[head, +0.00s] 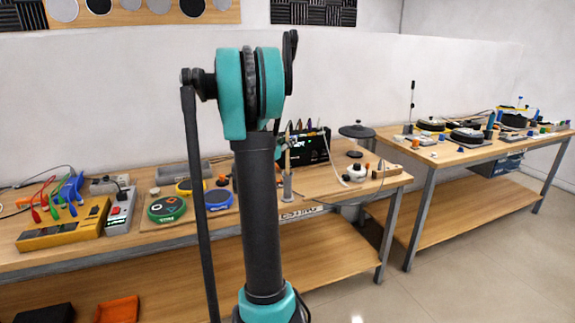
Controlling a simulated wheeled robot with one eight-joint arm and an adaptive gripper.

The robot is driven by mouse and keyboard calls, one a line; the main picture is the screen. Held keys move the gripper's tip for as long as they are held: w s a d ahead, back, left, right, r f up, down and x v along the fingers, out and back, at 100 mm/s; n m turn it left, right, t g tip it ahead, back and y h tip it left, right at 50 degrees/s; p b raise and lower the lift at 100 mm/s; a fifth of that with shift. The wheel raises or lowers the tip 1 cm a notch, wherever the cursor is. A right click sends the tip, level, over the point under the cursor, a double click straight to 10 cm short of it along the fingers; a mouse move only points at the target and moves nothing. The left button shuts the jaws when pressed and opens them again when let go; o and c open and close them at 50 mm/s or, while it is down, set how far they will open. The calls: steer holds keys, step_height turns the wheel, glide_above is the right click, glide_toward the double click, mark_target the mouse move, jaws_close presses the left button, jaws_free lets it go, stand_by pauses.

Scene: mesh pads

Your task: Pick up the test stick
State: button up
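A slim tan upright stick (287,160) stands in a grey holder (287,188) on the near bench, just right of my arm in the head view. It may be the test stick, but I cannot tell for certain at this size. My arm rises in the middle of the view and hides part of the near bench behind it. My gripper does not show clearly; the arm bends away from the camera at the top.
The near bench (325,186) holds a yellow meter box (62,228), round pads (166,208), a black instrument (310,148) and a white round device (357,172). A second bench (447,154) with several devices stands at right. The floor (470,265) at lower right is clear.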

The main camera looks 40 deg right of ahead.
steer(key=x, duration=0.3)
steer(key=shift+w+d, duration=0.1)
steer(key=shift+d, duration=0.25)
steer(key=shift+c, duration=0.3)
jaws_close()
